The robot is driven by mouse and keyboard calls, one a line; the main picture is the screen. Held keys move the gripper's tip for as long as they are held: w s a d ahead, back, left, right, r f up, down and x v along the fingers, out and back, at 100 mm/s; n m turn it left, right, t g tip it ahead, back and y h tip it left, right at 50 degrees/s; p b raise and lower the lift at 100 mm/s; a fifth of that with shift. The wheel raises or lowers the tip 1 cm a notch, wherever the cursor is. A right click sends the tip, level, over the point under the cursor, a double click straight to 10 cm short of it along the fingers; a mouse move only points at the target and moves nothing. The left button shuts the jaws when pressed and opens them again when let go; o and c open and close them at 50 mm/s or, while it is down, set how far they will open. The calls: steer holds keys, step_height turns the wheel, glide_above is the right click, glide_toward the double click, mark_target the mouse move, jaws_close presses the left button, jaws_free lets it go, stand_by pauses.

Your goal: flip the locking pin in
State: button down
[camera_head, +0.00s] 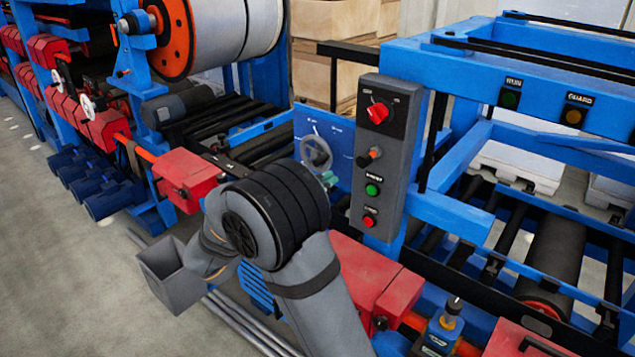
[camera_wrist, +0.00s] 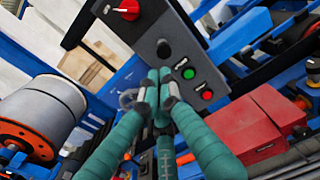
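No part is clearly marked as the locking pin. One candidate is a brass pin with a black knob (camera_head: 453,307) on a small blue block at the lower right of the head view. Another is the orange-tipped knob (camera_head: 375,153) on the grey control box (camera_head: 387,200); a dark knob (camera_wrist: 163,48) shows on that box in the wrist view. My gripper (camera_wrist: 158,76) has its teal fingers together at the tips, with nothing seen between them, before the box. In the head view its teal tips (camera_head: 328,178) show beside the handwheel (camera_head: 316,152); my arm hides the rest.
The box carries a red rotary switch (camera_head: 378,112), a green button (camera_head: 372,189) and a red button (camera_head: 369,221). A blue frame (camera_head: 455,215) with rollers stands on the right. Red housings (camera_head: 365,275) lie below the box. A large roll (camera_head: 235,30) is at upper left.

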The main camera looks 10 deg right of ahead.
mark_target(358, 161)
steer(key=p+x, duration=0.2)
steer(key=x, duration=0.5)
steer(key=shift+w+d+r+p, duration=0.15)
steer(key=shift+w+d+p, duration=0.1)
steer(key=shift+d+p, duration=0.1)
steer(key=shift+w+d+f, duration=0.2)
steer(key=shift+w+d, duration=0.3)
